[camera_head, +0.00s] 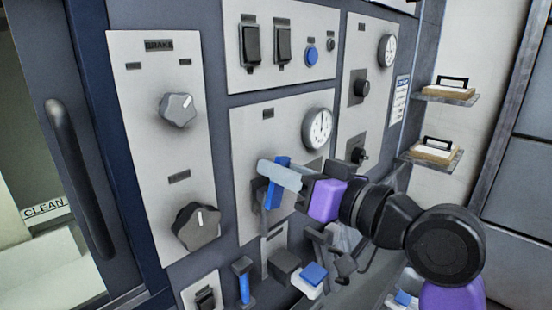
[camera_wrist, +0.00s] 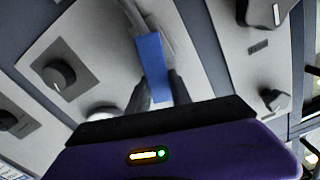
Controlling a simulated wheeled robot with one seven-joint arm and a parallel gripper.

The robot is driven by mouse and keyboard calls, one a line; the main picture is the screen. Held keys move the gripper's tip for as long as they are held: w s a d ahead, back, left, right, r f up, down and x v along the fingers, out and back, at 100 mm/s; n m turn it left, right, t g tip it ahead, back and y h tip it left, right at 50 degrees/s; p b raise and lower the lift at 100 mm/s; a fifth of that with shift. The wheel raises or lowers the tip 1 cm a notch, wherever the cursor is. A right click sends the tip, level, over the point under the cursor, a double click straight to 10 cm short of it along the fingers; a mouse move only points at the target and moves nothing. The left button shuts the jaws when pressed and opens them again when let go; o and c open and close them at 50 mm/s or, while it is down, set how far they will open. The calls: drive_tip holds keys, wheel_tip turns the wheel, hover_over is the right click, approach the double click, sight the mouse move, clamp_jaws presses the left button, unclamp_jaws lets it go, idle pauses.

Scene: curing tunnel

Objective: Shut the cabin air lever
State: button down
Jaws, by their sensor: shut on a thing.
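A lever with a blue handle (camera_head: 273,196) stands out from the middle grey panel, below a round gauge. I take it for the cabin air lever, but no label on it can be read. My gripper (camera_head: 281,174) reaches in from the right and is shut on this handle, with a pale finger crossing in front of it. In the wrist view the blue handle (camera_wrist: 153,62) lies between the dark fingers (camera_wrist: 160,92), and a grey arm runs from it towards the panel. The handle is nearly upright in the head view, its top leaning slightly right. Its pivot is partly hidden.
The round gauge (camera_head: 317,129) sits close above my gripper. Another blue-handled lever (camera_head: 243,279) and a blue-topped control (camera_head: 313,275) sit below. Switches (camera_head: 251,45) are above. Shelves (camera_head: 440,97) are at right.

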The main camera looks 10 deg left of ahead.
drive_tip(key=m+p, duration=0.1)
drive_tip(key=w+m+p, duration=0.1)
drive_tip(key=m, duration=0.1)
drive_tip(key=shift+d+f, duration=0.1)
drive_tip(key=shift+d, duration=0.3)
drive_tip(key=shift+w+d+f+m+p, duration=0.3)
drive_tip(key=shift+f+m+p, duration=0.5)
drive_tip(key=shift+m+p, duration=0.95)
drive_tip(key=shift+w+d+f+m+p, duration=0.3)
drive_tip(key=shift+f+m+p, duration=0.55)
drive_tip(key=shift+m+p, duration=0.9)
drive_tip(key=shift+w+d+f+m+p, duration=0.3)
drive_tip(key=shift+f+m+p, duration=0.7)
drive_tip(key=shift+m, duration=1.3)
drive_tip(key=shift+w+r, duration=0.1)
drive_tip(key=shift+r, duration=0.05)
drive_tip(key=c, duration=1.2)
unclamp_jaws()
drive_tip(key=shift+o, duration=0.2)
drive_tip(key=shift+a, duration=0.1)
